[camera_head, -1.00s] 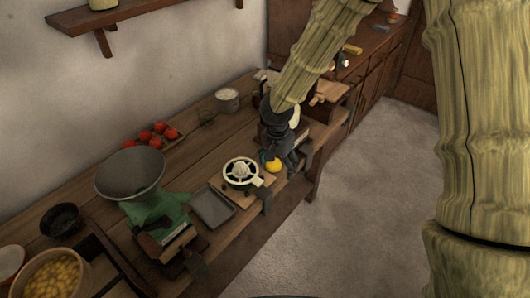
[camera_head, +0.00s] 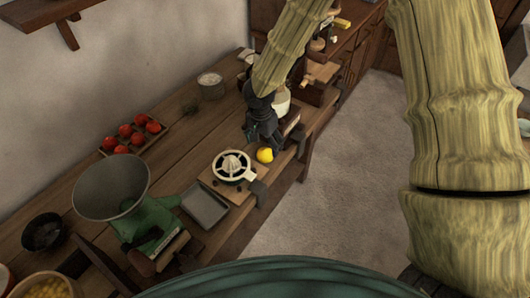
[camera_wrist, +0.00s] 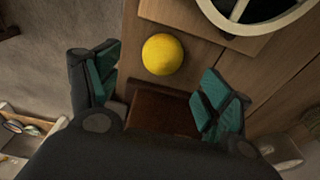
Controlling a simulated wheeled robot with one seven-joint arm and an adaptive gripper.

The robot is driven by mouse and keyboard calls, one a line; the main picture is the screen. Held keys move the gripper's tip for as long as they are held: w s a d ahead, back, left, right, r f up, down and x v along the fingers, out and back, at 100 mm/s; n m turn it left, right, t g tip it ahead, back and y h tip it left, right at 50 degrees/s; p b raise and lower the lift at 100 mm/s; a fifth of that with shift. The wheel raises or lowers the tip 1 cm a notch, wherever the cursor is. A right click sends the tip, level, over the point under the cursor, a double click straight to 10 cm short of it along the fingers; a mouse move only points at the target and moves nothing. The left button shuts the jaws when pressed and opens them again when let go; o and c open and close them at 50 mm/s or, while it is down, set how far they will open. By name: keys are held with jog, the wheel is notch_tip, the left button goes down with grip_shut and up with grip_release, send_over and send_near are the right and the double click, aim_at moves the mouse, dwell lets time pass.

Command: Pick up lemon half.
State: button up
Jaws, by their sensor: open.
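The lemon half (camera_head: 265,155) is a small yellow dome on the wooden counter, just right of the juicer, near the counter's front edge. In the wrist view the lemon half (camera_wrist: 163,54) shows its rounded skin upward, ahead of the fingertips and between their lines. My gripper (camera_head: 263,140) is above and beside it in the head view. In the wrist view my gripper (camera_wrist: 155,82) is open, with green pads apart and nothing between them. Whether a finger touches the lemon cannot be told, but a gap shows in the wrist view.
A white-rimmed juicer (camera_head: 232,166) stands on a wooden board beside the lemon. A grey tray (camera_head: 205,205), a green machine with a bowl (camera_head: 150,220) and a crate of tomatoes (camera_head: 153,137) are further left. A pale pot (camera_head: 281,103) is behind my gripper.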

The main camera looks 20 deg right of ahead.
aim_at(265, 150)
jog(key=shift+s+f, duration=0.1)
jog(key=shift+f, duration=0.15)
jog(key=shift+w+f+p, duration=0.15)
jog(key=shift+f+p, duration=0.35)
jog(key=shift+f, duration=0.2)
jog(key=shift+w+f+p, duration=0.1)
jog(key=shift+f+p, duration=0.35)
jog(key=shift+f, duration=0.2)
jog(key=shift+w+d+f+p, duration=0.1)
jog(key=shift+f+p, duration=0.25)
jog(key=shift+f, duration=0.9)
jog(key=c, duration=1.1)
